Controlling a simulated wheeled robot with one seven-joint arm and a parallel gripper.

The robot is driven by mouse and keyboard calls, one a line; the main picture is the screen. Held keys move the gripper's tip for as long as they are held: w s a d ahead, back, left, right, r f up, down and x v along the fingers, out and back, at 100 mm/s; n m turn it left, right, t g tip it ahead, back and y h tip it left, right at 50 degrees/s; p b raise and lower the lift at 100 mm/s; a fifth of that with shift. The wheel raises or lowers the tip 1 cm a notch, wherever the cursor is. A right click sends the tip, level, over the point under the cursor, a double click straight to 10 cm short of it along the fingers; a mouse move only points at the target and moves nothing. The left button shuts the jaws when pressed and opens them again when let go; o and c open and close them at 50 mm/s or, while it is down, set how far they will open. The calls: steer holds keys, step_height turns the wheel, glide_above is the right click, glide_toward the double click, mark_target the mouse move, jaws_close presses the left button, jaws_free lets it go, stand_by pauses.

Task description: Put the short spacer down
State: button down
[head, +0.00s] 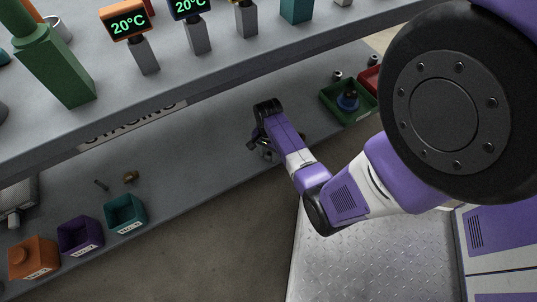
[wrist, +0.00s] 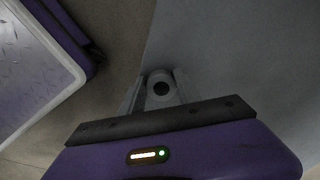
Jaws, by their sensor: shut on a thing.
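The short spacer (wrist: 160,77) shows in the wrist view as a small grey round piece with a dark hole, between the two fingers. My gripper (wrist: 160,88) is shut on it. In the head view my gripper (head: 262,150) is over the grey lower shelf (head: 215,150), near its front edge. The spacer cannot be made out there, hidden by the wrist and fingers. I cannot tell whether the spacer touches the shelf.
Orange (head: 34,262), purple (head: 81,240) and teal (head: 126,217) bins stand at the lower left. A green tray (head: 348,115) with a dark blue item is at the right. The upper shelf (head: 200,80) overhangs behind.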

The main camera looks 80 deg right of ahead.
steer(key=c, duration=0.9)
jaws_free()
steer(key=shift+o, duration=0.2)
